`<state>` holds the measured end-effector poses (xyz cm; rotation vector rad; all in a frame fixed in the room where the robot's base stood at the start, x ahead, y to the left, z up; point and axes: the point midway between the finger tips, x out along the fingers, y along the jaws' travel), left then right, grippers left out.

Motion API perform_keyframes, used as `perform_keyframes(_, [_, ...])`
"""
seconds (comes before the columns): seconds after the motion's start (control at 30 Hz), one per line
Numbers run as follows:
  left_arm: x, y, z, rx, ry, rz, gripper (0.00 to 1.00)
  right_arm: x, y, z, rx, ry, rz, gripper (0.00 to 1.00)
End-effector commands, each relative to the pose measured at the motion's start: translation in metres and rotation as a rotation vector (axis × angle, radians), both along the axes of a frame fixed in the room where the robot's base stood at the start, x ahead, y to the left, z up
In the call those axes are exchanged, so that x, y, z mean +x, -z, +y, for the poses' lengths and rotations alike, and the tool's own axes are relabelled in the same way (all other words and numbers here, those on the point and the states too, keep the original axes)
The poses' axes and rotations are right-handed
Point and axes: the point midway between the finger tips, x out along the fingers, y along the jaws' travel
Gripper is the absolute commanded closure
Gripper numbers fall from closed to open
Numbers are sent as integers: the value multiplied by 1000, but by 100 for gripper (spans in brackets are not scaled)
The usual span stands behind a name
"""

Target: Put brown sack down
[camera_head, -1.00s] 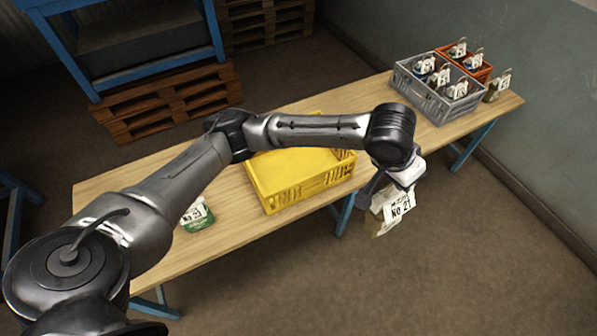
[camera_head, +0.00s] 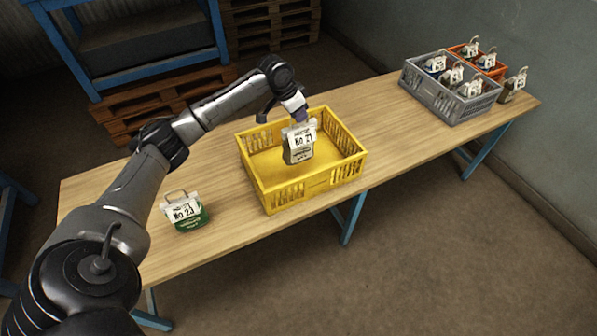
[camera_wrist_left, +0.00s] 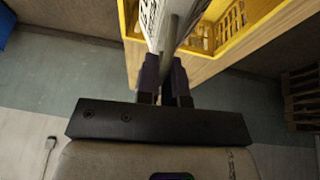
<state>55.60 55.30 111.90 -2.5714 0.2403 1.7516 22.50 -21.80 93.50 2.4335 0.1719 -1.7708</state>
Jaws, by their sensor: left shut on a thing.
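The brown sack (camera_head: 299,156) bears a white label reading NO 21 and hangs upright from my left gripper (camera_head: 299,119). In the head view it appears over the inside of the yellow crate (camera_head: 318,192); I cannot tell whether its bottom touches the crate floor. In the left wrist view my left gripper (camera_wrist_left: 166,82) is shut on the handle at the top of the sack, and the label (camera_wrist_left: 150,18) and part of the yellow crate (camera_wrist_left: 226,48) show beyond it. My right gripper is not in view.
A green sack (camera_head: 190,223) labelled NO 23 stands on the wooden table (camera_head: 232,236) left of the crate. A grey crate (camera_head: 440,108) and an orange crate (camera_head: 496,73) hold several sacks at the far right, with another sack (camera_head: 513,92) beside them. The table between the crates is clear.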

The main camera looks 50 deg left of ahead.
Motion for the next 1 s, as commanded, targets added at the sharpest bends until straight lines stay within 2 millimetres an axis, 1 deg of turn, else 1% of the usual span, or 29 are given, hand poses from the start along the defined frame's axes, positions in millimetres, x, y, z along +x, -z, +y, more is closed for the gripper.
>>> perform_keyframes(0.03, [-4,7,14,3,-2,-2,100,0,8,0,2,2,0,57])
perform_keyframes(0.1, [-9,12,27,7,3,-4,100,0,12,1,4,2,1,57])
perform_keyframes(0.2, [-14,16,42,12,10,-6,100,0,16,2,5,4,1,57])
perform_keyframes(0.3, [-18,19,52,13,13,-7,100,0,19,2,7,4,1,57])
perform_keyframes(0.47, [-22,22,58,-18,17,-8,100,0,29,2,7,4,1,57])
perform_keyframes(0.6, [-23,25,58,-28,19,-6,100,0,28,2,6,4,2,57])
perform_keyframes(0.67, [-23,31,58,-28,18,-3,100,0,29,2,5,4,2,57])
perform_keyframes(0.9, [-23,63,58,-27,18,-4,100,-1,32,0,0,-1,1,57])
perform_keyframes(1.0, [-23,70,59,-26,17,-5,100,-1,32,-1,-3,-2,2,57])
